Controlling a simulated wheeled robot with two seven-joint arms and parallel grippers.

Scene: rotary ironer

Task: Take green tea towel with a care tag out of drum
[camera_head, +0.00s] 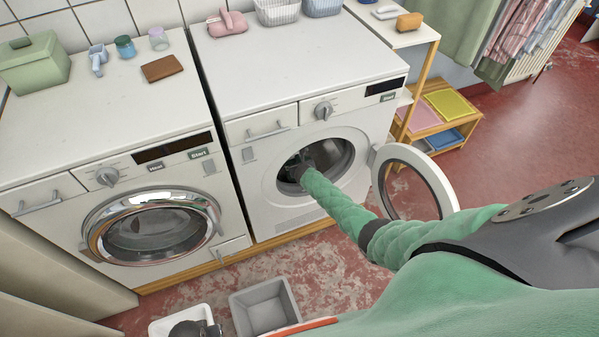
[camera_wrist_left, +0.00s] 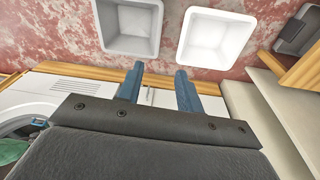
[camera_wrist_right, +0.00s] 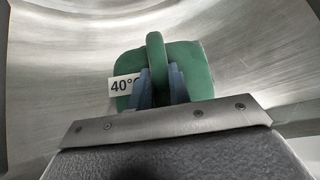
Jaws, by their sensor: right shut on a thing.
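The green tea towel (camera_wrist_right: 196,68) is inside the metal drum (camera_wrist_right: 255,60) in the right wrist view, with a white care tag (camera_wrist_right: 122,86) reading "40°" at its left. My right gripper (camera_wrist_right: 160,72) is shut on a raised fold of it. In the head view my right arm reaches through the open door of the right machine (camera_head: 250,185), and the gripper and towel are hard to make out in the dark drum. My left gripper (camera_wrist_left: 160,70) is open and empty, above the floor near the left machine.
The round door (camera_head: 447,192) stands open to the right of my right arm. A grey bin (camera_head: 265,309) and a white bin (camera_head: 168,325) stand on the red floor in front of the machines. The left machine (camera_head: 150,232) has its door shut.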

